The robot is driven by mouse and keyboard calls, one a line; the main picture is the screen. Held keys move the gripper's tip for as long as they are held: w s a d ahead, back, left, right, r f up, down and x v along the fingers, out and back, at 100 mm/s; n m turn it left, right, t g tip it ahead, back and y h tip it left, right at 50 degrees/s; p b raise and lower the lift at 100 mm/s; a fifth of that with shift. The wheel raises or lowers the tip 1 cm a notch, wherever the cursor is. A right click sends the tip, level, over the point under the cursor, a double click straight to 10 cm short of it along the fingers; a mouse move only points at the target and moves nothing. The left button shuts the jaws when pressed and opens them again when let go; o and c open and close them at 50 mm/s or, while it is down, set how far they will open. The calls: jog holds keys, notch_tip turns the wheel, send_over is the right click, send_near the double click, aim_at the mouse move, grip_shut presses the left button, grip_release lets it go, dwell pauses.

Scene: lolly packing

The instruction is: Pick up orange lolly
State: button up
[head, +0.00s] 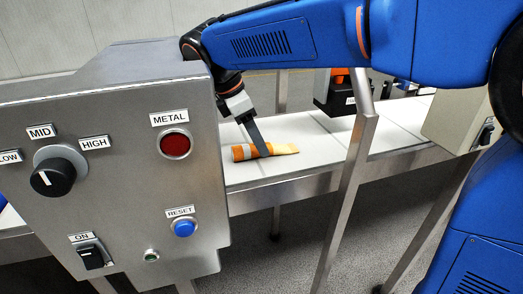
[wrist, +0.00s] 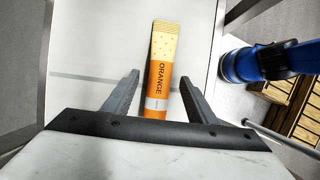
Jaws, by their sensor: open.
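The orange lolly (head: 285,149) lies flat on the pale conveyor belt, just past the control box in the head view. In the wrist view the lolly (wrist: 160,77) is an orange and cream wrapper with the word ORANGE, lying lengthwise away from me. My gripper (head: 262,150) is low over the lolly, pointing down. In the wrist view my gripper (wrist: 158,78) is open, with one finger on each side of the lolly's near part. Gaps show between the fingers and the wrapper. I cannot tell the exact fingertip height above the belt.
The conveyor belt (head: 400,122) is bare to the right of the lolly. The metal control box (head: 115,200) stands close at left. A metal post (head: 345,200) rises in front of the belt. A blue cylindrical device (wrist: 240,65) and wooden crates (wrist: 297,95) show at right in the wrist view.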

jog(key=shift+x, duration=0.75)
jog(key=c, duration=1.2)
jog(key=shift+r, duration=0.1)
